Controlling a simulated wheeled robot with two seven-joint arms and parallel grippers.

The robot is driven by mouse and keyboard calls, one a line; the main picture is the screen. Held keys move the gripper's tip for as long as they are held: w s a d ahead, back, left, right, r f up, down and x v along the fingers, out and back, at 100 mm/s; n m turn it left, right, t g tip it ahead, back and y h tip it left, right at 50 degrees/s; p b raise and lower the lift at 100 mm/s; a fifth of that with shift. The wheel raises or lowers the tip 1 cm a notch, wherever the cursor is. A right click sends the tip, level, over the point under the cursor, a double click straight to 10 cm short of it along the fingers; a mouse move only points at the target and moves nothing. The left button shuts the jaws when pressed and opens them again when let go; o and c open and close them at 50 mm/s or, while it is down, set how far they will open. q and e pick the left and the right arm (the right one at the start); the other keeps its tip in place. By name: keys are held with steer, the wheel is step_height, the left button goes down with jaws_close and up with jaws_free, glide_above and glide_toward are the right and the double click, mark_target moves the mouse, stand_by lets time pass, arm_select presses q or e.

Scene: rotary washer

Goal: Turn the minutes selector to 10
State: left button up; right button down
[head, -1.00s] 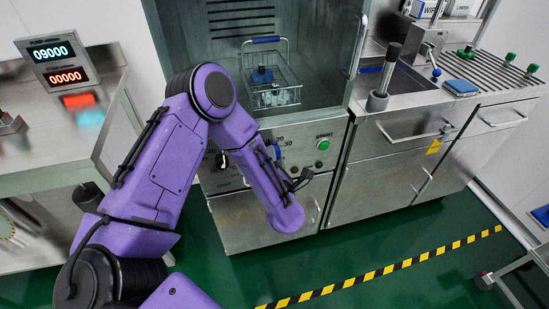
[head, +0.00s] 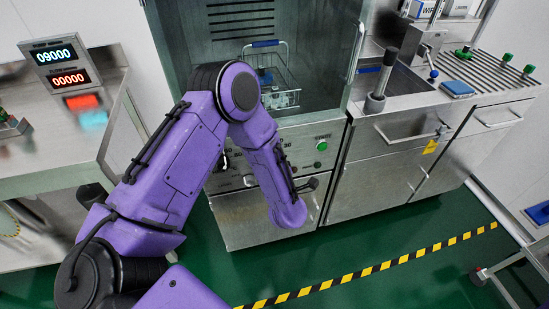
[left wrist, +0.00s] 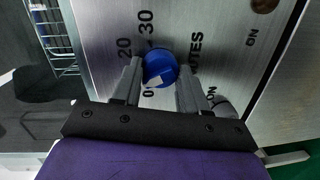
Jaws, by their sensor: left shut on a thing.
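The minutes selector is a round blue knob (left wrist: 160,64) on the steel front panel (left wrist: 100,24), seen in the left wrist view. A pale mark shows on its lower side. Printed numbers around it include 20 and 30, with part of the word MINUTES at its right; another number below it is partly hidden. My left gripper (left wrist: 157,76) is shut on the knob, one finger on each side. In the head view my purple arm hides the knob and fingers. My right gripper is not in view.
The washer cabinet (head: 356,50) holds a wire basket (head: 284,98). A green start button (head: 321,146) sits on the panel's right. A sink counter (head: 417,97) stands to the right. A side table (head: 40,150) with a counter display (head: 54,63) stands to the left.

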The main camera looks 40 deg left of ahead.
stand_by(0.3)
arm_select(q)
steer(key=o, duration=1.1)
steer(key=shift+c, duration=0.2)
steer(key=b+v, duration=0.1)
steer(key=v, duration=0.9)
steer(key=shift+d, duration=0.25)
